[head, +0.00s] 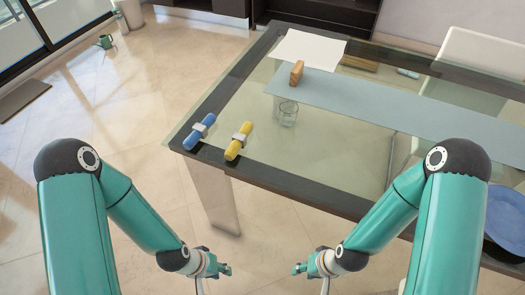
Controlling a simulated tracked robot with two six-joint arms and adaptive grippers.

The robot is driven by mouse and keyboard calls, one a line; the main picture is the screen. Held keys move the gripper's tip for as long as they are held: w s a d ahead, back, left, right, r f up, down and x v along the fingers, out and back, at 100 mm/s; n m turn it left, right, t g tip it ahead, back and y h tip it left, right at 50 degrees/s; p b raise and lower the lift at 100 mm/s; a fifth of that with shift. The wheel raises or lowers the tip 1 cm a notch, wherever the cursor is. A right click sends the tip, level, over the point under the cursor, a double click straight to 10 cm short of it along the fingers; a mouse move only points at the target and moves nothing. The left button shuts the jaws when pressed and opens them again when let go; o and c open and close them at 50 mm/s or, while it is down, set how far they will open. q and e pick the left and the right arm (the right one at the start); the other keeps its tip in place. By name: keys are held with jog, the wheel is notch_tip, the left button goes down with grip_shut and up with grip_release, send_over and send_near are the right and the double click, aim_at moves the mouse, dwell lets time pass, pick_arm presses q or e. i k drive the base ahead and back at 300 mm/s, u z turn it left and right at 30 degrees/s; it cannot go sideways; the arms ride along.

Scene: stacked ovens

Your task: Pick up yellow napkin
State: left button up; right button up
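The yellow napkin (234,150) is rolled up with a pale band around its middle. It lies near the left front corner of the glass table (320,160). A similar blue rolled napkin (193,138) lies just left of it. My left gripper (225,269) is low in front of the table, apart from the napkins. My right gripper (298,268) is also low, to the right of the left one. Both are small and seen from above, so their finger opening is unclear. No object shows in either.
A clear glass (288,115) stands behind the yellow napkin. A blue plate (506,222) is at the right. Tiled floor (130,130) is open at the left.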

aim_at(240, 139)
jog(key=k, duration=0.6)
jog(key=u, duration=0.15)
jog(key=i, duration=0.85)
jog(key=z, duration=0.15)
jog(key=k, duration=0.45)
jog(key=u, duration=0.4)
jog(key=i, duration=0.75)
jog(key=u, duration=0.55)
